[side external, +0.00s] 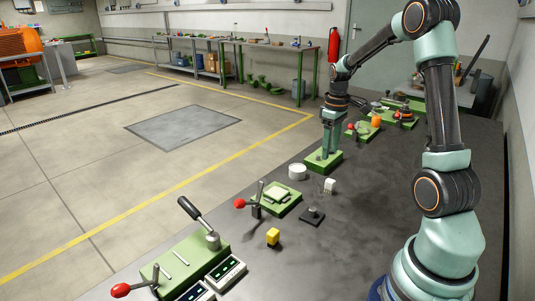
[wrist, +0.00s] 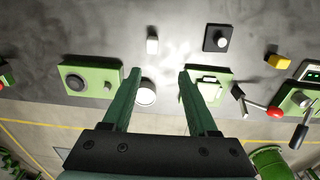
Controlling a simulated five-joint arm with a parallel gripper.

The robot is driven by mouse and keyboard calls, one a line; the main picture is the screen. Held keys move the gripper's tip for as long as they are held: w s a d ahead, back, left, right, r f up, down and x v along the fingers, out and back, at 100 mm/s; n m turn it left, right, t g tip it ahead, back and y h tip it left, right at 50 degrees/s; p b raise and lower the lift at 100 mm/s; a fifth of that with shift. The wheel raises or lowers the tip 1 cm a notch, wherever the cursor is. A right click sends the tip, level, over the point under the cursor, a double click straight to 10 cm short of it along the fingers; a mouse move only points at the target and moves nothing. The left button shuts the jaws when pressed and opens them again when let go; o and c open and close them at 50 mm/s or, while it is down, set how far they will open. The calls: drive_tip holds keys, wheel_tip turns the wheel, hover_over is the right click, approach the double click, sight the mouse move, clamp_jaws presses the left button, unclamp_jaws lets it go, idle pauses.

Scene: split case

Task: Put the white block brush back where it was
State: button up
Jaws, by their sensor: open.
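A small white block (side external: 330,185), which I take to be the white block brush, stands on the dark table right of the white round disc. It also shows in the wrist view (wrist: 152,45), beyond my fingertips and apart from them. My gripper (side external: 326,154) is open and empty, fingers pointing down. In the side view it overlaps a green block (side external: 323,163); its exact height is unclear. In the wrist view my gripper (wrist: 158,72) has its fingers spread on either side of the white round disc (wrist: 147,93), with no visible contact. No marked spot for the brush is recognisable.
A green fixture with a pale plate (side external: 278,195) and red-knobbed lever (side external: 239,203) stands nearby. A black base with a knob (side external: 312,217) and a yellow block (side external: 273,237) are nearer. A long-levered green fixture (side external: 185,265) is at the front. Bare table lies around the white block.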

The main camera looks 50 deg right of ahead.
drive_tip(key=a+r+t, duration=0.2)
drive_tip(key=a+r, duration=0.6)
drive_tip(key=a, duration=0.5)
drive_tip(key=s+a+r+t, duration=0.1)
drive_tip(key=s+a, duration=0.1)
drive_tip(key=a, duration=0.4)
drive_tip(key=s+a+r+t, duration=0.1)
drive_tip(key=s+a+t, duration=0.1)
drive_tip(key=a, duration=0.5)
drive_tip(key=shift+s+a+r, duration=0.15)
drive_tip(key=shift+s+r, duration=0.25)
drive_tip(key=shift+s, duration=0.4)
